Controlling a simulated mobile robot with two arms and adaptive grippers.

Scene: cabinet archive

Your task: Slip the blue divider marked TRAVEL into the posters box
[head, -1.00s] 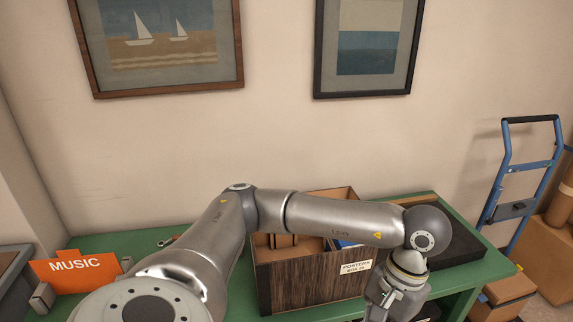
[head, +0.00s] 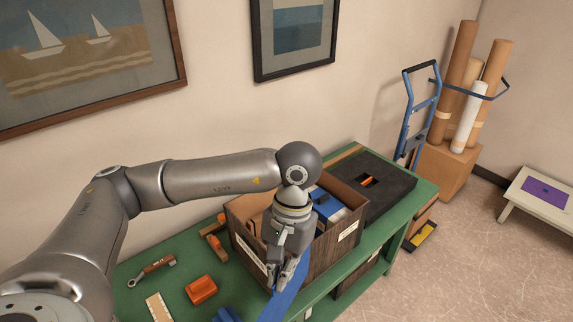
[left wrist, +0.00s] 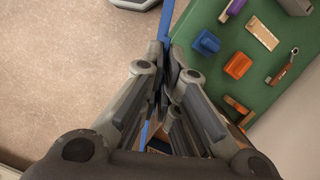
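My left gripper (head: 282,278) points down in front of the posters box, at its near side. Its fingers are closed on the blue divider (head: 286,303), which hangs below them and runs out of the bottom of the picture; its marking cannot be read here. In the left wrist view the divider (left wrist: 165,22) shows edge-on between the fingertips (left wrist: 170,65). The brown posters box (head: 328,250) stands open on the green bench, with pale labels on its walls. A blue and white item (head: 328,205) is inside; the gripper hides part of the box. My right gripper is not in view.
On the green bench (head: 390,215) lie a wrench (head: 152,269), an orange block (head: 201,289), a blue block (head: 225,314) and a wooden piece (head: 158,307). A dark tray (head: 385,190) sits right of the box. A blue hand truck (head: 408,115) and cardboard tubes (head: 470,90) stand farther right.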

